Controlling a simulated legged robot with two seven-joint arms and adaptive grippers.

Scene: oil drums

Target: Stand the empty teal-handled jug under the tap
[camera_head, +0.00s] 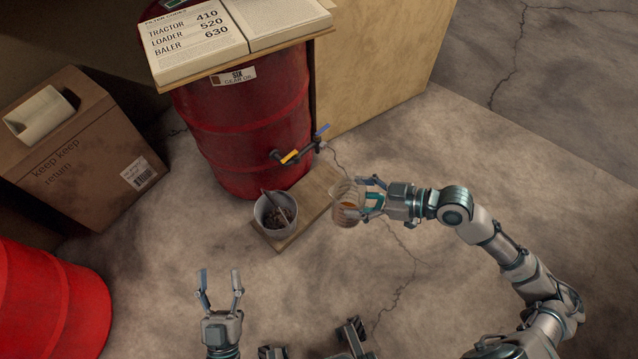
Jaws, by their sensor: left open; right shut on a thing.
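The jug (346,202) is clear with a teal handle (375,202). My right gripper (370,198) is shut on the handle from the right. The jug is over or beside the right edge of a wooden board; I cannot tell whether it touches it. An orange patch shows on the jug; whether it is a marking or contents is unclear. The tap (296,155), with yellow and blue levers, sticks out of the red drum (245,115), up and left of the jug. My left gripper (220,285) is open and empty at the lower middle, fingers pointing up.
A grey bucket (275,212) with dark contents and a tool stands on the wooden board (315,190) below the tap. A cardboard box (80,150) and a second red drum (45,305) are at left. An open book (195,42) lies atop the drum. The right floor is clear.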

